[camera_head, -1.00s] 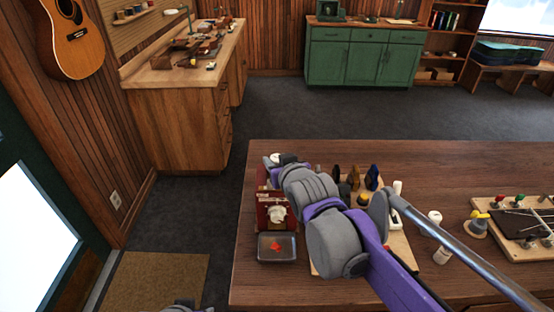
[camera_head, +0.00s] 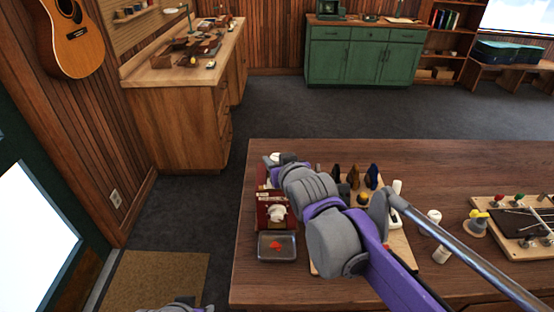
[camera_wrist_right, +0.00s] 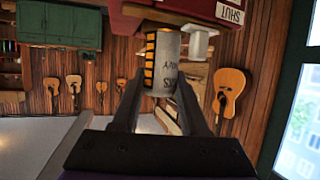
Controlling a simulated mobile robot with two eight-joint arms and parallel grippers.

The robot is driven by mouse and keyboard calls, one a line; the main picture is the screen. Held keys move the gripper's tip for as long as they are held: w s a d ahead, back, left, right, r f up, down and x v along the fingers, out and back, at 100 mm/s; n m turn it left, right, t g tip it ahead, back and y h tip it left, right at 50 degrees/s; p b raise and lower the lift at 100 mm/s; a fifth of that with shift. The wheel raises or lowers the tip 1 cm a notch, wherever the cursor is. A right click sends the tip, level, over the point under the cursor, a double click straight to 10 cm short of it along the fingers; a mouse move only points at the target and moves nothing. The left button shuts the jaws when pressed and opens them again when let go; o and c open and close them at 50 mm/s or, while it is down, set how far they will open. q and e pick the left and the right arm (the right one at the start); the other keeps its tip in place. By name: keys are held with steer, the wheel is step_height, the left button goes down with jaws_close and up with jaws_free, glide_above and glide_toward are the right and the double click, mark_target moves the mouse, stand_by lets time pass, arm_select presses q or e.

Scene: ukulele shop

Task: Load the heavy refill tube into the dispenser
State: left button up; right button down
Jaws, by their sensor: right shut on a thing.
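The refill tube (camera_wrist_right: 163,75) is a pale grey cylinder with dark lettering and a yellow-and-black striped band. In the right wrist view my right gripper (camera_wrist_right: 160,92) is shut on it, one finger on each side. The tube's far end is close to the dark red dispenser (camera_wrist_right: 180,8), whose label reads SHUT; I cannot tell whether they touch. In the head view the dispenser (camera_head: 264,212) stands at the table's left end, with a white knob on its front. My right arm hides the dispenser's back part and most of the gripper. My left gripper is not in view.
A dark tray (camera_head: 277,258) with a small red piece sits in front of the dispenser. A board (camera_head: 399,246) with several dark and amber pieces lies behind my right arm. A white bottle (camera_head: 441,254) and a tool board (camera_head: 524,248) are further right. The table's back right is clear.

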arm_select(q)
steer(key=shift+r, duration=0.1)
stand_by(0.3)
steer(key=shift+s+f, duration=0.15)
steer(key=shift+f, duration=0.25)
arm_select(e)
steer(key=shift+f, duration=0.6)
steer(key=c, duration=0.7)
jaws_free()
steer(key=shift+v, duration=0.85)
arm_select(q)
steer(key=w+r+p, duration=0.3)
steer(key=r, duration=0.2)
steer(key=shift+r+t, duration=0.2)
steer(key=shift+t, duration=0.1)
arm_select(e)
steer(key=v, duration=0.9)
